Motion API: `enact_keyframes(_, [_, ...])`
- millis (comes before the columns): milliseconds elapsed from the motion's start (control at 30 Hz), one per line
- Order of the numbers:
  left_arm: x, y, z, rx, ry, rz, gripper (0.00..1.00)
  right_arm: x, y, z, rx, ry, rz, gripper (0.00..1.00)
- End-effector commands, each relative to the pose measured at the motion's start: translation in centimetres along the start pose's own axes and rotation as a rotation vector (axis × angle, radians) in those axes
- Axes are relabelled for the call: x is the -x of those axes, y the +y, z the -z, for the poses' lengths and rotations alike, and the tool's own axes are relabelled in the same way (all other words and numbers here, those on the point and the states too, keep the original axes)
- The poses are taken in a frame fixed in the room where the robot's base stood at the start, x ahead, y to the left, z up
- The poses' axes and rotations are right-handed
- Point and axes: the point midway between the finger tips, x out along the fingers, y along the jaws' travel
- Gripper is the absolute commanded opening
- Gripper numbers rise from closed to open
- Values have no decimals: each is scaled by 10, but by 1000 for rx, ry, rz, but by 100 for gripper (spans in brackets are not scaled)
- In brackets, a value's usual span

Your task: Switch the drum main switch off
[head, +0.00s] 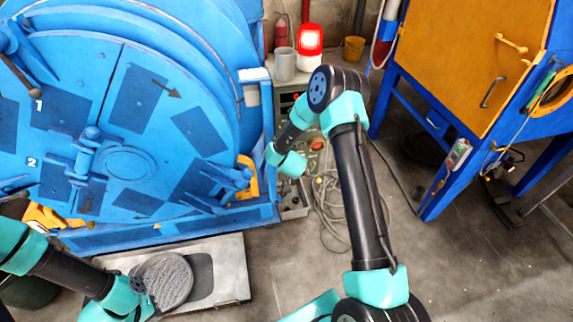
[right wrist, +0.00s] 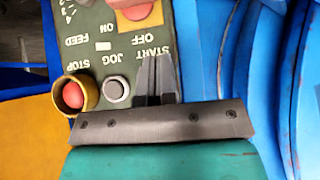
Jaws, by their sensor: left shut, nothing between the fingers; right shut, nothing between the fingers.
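In the right wrist view a dark green control panel (right wrist: 100,55) appears upside down. A red switch knob on a yellow plate (right wrist: 138,14) is cut by the top edge, close to the OFF and ON lettering; its setting cannot be told. My right gripper (right wrist: 156,62) is shut and empty over the panel by the START lettering, apart from the knob in the picture. Contact with the panel cannot be told. In the head view the panel (head: 316,160) is partly behind my right arm. My left gripper (head: 143,297) is low at the left, shut and empty.
A red button in a yellow collar (right wrist: 73,95) and a grey button (right wrist: 116,90) sit beside the right fingers. The blue drum machine (head: 130,110) fills the left. A blue and orange cabinet (head: 470,60) stands right. Cables (head: 330,205) lie on the floor.

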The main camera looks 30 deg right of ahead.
Motion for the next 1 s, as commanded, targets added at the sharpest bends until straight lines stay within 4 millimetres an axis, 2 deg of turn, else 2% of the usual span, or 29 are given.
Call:
enact_keyframes(100, [0,0,0,0,0,0,0,-21,0,0,-1,0,0,0])
enact_keyframes(367, [0,0,0,0,0,0,0,-62,0,-2,-1,-1,0,0])
enact_keyframes(500, [0,0,0,0,0,0,0,-75,-1,-18,0,-3,1,0])
enact_keyframes(700, [0,0,0,0,0,0,0,-85,0,-28,0,-1,1,0])
enact_keyframes(1000, [0,0,0,0,0,0,0,-86,0,-28,0,0,1,0])
